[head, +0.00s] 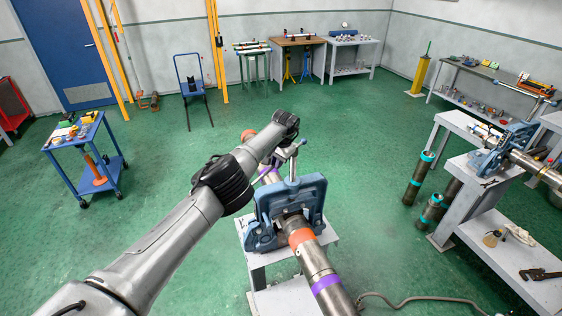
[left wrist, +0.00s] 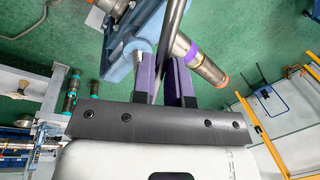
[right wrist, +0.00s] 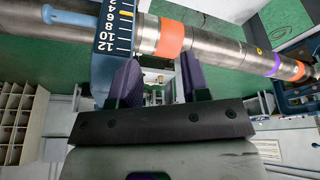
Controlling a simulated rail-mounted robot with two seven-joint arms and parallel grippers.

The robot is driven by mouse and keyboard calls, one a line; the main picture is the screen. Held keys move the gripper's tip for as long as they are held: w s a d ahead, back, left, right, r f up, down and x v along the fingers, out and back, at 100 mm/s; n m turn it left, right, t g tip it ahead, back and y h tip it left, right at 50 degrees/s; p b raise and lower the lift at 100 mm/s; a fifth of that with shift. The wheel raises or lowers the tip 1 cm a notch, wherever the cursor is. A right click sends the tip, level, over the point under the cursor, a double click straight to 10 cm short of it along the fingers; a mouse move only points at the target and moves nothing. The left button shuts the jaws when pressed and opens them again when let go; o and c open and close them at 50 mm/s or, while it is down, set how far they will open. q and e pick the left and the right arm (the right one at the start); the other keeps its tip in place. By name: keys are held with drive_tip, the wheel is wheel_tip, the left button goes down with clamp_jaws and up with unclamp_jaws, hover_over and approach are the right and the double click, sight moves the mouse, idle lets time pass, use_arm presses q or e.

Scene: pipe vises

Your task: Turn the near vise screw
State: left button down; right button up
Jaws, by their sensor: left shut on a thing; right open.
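The near vise (head: 290,203) is blue and stands on a grey stand, clamped around a pipe (head: 314,262) with orange and purple bands. Its upright screw (head: 292,168) rises from the top of the yoke, with a crossbar handle at its upper end. My left gripper (head: 294,148) is at that handle, its fingers mostly hidden by the wrist. In the left wrist view its purple fingers are shut on the dark handle bar (left wrist: 177,28); the blue vise (left wrist: 128,35) is beside them. My right gripper (right wrist: 160,82) is open and empty, below an orange-banded pipe (right wrist: 205,45).
A blue part with a number scale (right wrist: 117,28) is close to my right fingers. A second blue vise (head: 503,148) holds a pipe on the right bench. Upright pipes (head: 420,178) stand beside that bench. A blue cart (head: 85,157) is at left. The middle floor is clear.

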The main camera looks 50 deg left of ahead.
use_arm(q)
drive_tip(key=shift+d+f, duration=0.2)
use_arm(e)
drive_tip(key=shift+s+d, duration=0.1)
drive_tip(key=shift+d, duration=0.1)
use_arm(q)
drive_tip(key=c, duration=1.1)
unclamp_jaws()
drive_tip(key=shift+r, duration=0.1)
use_arm(e)
drive_tip(key=shift+d, duration=0.15)
use_arm(q)
drive_tip(key=shift+r, duration=0.1)
use_arm(e)
drive_tip(key=shift+r, duration=0.1)
